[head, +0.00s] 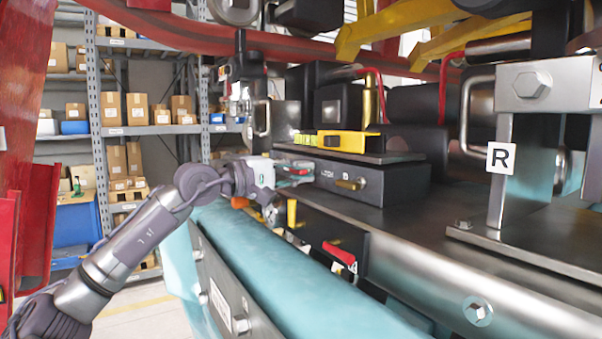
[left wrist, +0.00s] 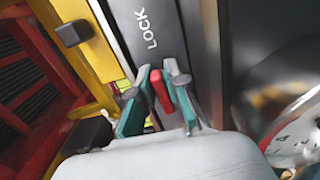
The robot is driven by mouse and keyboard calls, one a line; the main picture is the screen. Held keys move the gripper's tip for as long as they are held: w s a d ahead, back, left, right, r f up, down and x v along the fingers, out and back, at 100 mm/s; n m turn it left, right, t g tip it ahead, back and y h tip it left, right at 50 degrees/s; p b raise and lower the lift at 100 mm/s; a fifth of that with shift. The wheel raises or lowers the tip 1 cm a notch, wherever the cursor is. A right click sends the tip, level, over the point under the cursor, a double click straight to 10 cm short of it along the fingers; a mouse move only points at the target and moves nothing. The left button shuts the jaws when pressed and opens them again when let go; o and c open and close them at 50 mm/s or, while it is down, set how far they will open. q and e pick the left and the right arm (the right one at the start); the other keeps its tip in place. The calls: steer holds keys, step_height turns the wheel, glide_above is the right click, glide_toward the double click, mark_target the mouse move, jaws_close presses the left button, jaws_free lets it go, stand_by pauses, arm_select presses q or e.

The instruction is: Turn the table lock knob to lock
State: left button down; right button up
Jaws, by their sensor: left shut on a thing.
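The table lock knob shows as a red grip (left wrist: 160,91) in the left wrist view, between my fingers. It sits on a dark grey panel (left wrist: 152,55) below the word LOCK (left wrist: 147,29). My left gripper (head: 300,171) has reached the left end of the dark box (head: 335,178) in the head view. It also shows in the left wrist view (left wrist: 159,88), its teal-padded fingers shut on the red knob. In the head view the fingers mostly hide the knob, so its turn angle is hard to tell. My right gripper is in neither view.
A yellow device (head: 347,141) lies on top of the box. A brass handle (head: 351,184) sticks out of its front. A teal padded roll (head: 285,270) runs below. A round gauge (left wrist: 300,130) is close on the right in the left wrist view. Shelves (head: 146,130) stand behind.

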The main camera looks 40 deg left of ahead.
arm_select(q)
steer(key=c, duration=1.2)
jaws_free()
